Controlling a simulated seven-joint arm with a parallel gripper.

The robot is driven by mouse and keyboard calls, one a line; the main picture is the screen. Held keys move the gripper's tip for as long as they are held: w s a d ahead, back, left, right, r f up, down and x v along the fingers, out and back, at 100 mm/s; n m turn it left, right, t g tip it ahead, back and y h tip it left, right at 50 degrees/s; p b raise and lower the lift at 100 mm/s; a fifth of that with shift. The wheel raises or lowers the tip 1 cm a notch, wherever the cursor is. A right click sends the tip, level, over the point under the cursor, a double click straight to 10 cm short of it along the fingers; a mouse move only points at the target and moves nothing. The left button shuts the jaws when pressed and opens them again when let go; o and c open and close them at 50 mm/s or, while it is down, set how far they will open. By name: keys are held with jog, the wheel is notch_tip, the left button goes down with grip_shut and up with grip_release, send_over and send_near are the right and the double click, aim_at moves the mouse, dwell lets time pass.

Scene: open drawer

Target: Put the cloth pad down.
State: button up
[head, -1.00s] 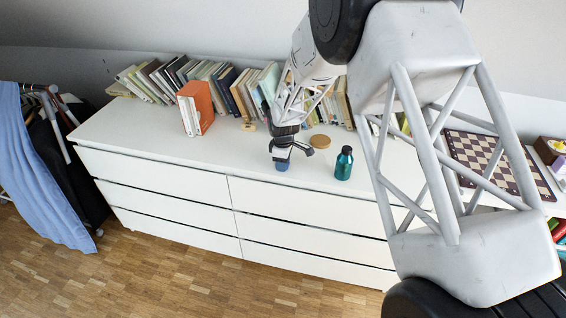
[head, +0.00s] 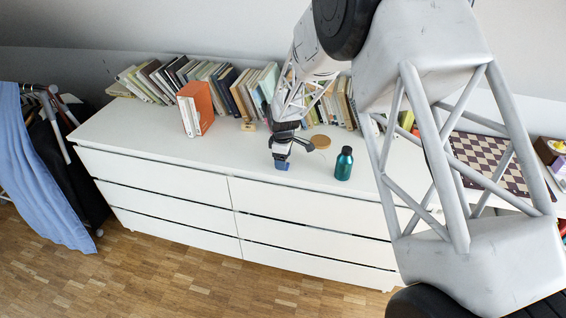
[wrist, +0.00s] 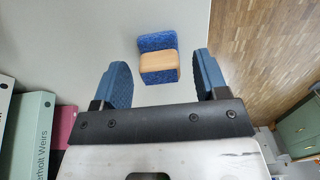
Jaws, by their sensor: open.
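The cloth pad (wrist: 157,42), blue with a pale wooden block on it, rests on the white dresser top in the wrist view. In the head view it is a small blue patch (head: 282,166) just below my gripper (head: 283,152). In the wrist view my gripper (wrist: 163,70) is open, with one blue-faced finger on each side and nothing between them. The pad lies beyond the fingertips, apart from both.
A teal bottle (head: 344,163) stands to the right of my gripper on the dresser (head: 150,142). A round wooden lid (head: 320,141) lies behind it. Books (head: 204,78) line the back, with an orange book (head: 196,108) in front. The front left of the top is clear.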

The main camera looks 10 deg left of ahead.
notch_tip(320, 180, up, 10)
dwell(0.5)
dwell(0.7)
jog(key=s+d+r+m, duration=0.3)
jog(key=s+d+r, duration=0.3)
jog(key=d+r, duration=0.15)
jog(key=s+d+r+m+t, duration=0.1)
jog(key=s+d+r+m, duration=0.2)
jog(key=s+d+r, duration=0.45)
jog(key=s+d+r+m, duration=0.3)
jog(key=d+r, duration=0.2)
jog(key=d, duration=0.5)
jog(key=s+d+m, duration=0.4)
jog(key=s+d, duration=0.3)
jog(key=s, duration=0.6)
jog(key=s+d+r+m+t, duration=0.1)
jog(key=s+d+m, duration=0.4)
jog(key=s, duration=0.9)
jog(key=shift+d+t, duration=0.3)
jog(key=shift+d, duration=0.7)
jog(key=shift+o, duration=0.5)
jog(key=shift+r, duration=0.1)
